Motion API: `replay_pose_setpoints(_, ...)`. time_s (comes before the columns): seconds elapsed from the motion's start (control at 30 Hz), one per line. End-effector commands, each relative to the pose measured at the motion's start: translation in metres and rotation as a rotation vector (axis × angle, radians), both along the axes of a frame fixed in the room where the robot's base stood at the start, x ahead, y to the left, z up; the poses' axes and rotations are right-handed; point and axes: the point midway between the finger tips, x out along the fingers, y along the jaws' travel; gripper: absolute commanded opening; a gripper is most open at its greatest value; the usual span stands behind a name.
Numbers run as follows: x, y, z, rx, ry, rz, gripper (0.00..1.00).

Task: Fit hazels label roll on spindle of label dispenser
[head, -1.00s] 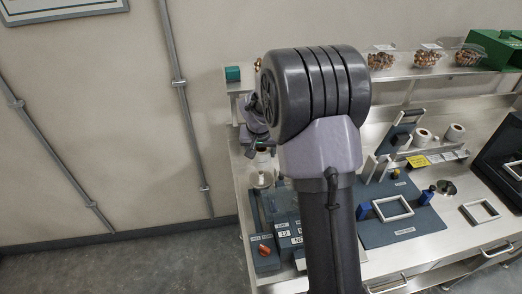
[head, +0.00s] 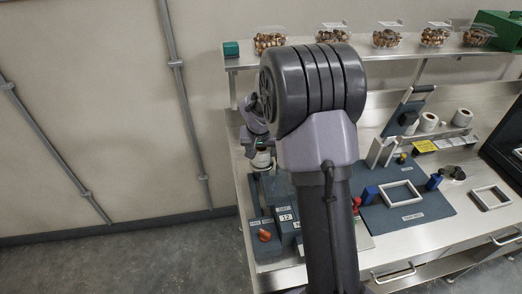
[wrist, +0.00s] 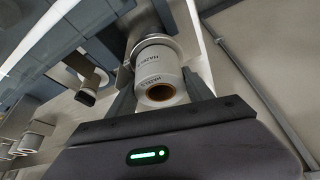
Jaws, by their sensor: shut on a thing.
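The hazels label roll (wrist: 162,72) is white with a brown core and printed lettering. It sits between the two fingers of my gripper (wrist: 160,92), which is shut on it. In the wrist view, a round metal plate (wrist: 166,42) lies just beyond the roll's far end; I cannot tell whether they touch. No spindle tip shows in the open core, and the far end is hidden. In the head view the roll (head: 261,159) hangs below my gripper (head: 262,146), above the back of a blue-grey unit (head: 286,228) with number tiles, apparently the label dispenser. My arm hides part of this unit.
An orange knob (head: 265,236) is at the unit's front left. Spare rolls (head: 428,121) lie at the back right. A blue mat (head: 428,205) carries a white frame (head: 402,194). A shelf (head: 390,53) above holds several clamshells of nuts (head: 386,39).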

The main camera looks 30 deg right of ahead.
Motion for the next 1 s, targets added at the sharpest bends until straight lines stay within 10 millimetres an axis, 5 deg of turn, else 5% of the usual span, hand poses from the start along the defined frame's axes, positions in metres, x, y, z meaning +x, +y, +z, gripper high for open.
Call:
replay_pose_setpoints(0.13,0.000,0.000,0.001,-0.001,-0.001,0.000,0.16)
replay_pose_setpoints(0.17,0.000,0.000,0.001,-0.001,-0.001,0.000,0.61)
replay_pose_setpoints(0.3,0.000,0.000,0.001,0.000,0.000,0.000,0.85)
replay_pose_setpoints(0.67,0.000,0.000,0.006,0.000,0.000,0.000,0.85)
replay_pose_setpoints(1.0,0.000,0.000,0.044,0.000,0.000,0.000,0.85)
